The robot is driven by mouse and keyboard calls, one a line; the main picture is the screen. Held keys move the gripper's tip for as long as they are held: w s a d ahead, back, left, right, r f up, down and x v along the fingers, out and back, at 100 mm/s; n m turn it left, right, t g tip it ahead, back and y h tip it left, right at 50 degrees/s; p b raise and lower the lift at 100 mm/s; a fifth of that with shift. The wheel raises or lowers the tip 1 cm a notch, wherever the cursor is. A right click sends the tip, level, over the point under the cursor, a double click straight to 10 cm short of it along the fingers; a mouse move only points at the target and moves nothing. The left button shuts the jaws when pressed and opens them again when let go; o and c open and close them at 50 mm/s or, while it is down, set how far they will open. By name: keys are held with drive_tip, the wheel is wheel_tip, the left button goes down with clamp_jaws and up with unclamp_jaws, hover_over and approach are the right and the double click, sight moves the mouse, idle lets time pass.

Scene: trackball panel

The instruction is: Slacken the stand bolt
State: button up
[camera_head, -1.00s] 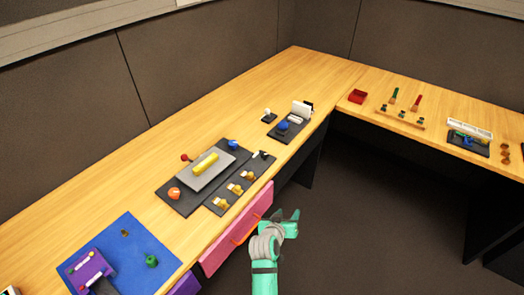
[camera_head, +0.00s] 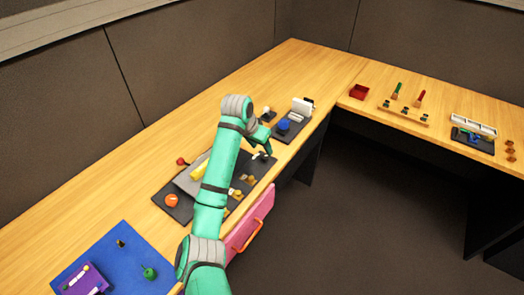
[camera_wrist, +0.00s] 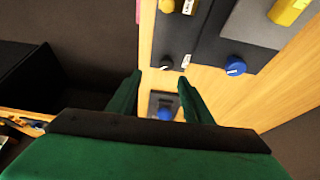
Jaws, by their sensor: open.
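The trackball panel (camera_head: 291,128) is a dark plate on the desk with a blue ball (camera_head: 283,125), a grey part and an upright white stand (camera_head: 302,106) at its back. I cannot make out which part is the stand bolt. My gripper (camera_head: 268,148) is over the desk's front side, near the panel's near edge. In the wrist view my gripper (camera_wrist: 160,90) is open and empty, its green fingers apart. The blue ball (camera_wrist: 165,113) shows between the fingers, farther off and not touched.
A dark panel (camera_head: 173,205) with an orange knob, yellow bar and brass pieces lies partly under my arm. In the wrist view a blue knob (camera_wrist: 235,66) and black knob (camera_wrist: 166,62) stand nearby. A pink drawer (camera_head: 262,214) sticks out from the desk front.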

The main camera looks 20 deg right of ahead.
sight(265, 156)
drive_tip(key=x, duration=0.6)
drive_tip(key=w+x, duration=0.1)
drive_tip(key=x, duration=0.2)
drive_tip(key=shift+w+a+f, duration=0.1)
drive_tip(key=shift+a+f, duration=0.05)
drive_tip(key=shift+a, duration=0.15)
drive_tip(key=shift+c, duration=0.5)
drive_tip(key=shift+y, duration=0.3)
drive_tip(key=c, duration=1)
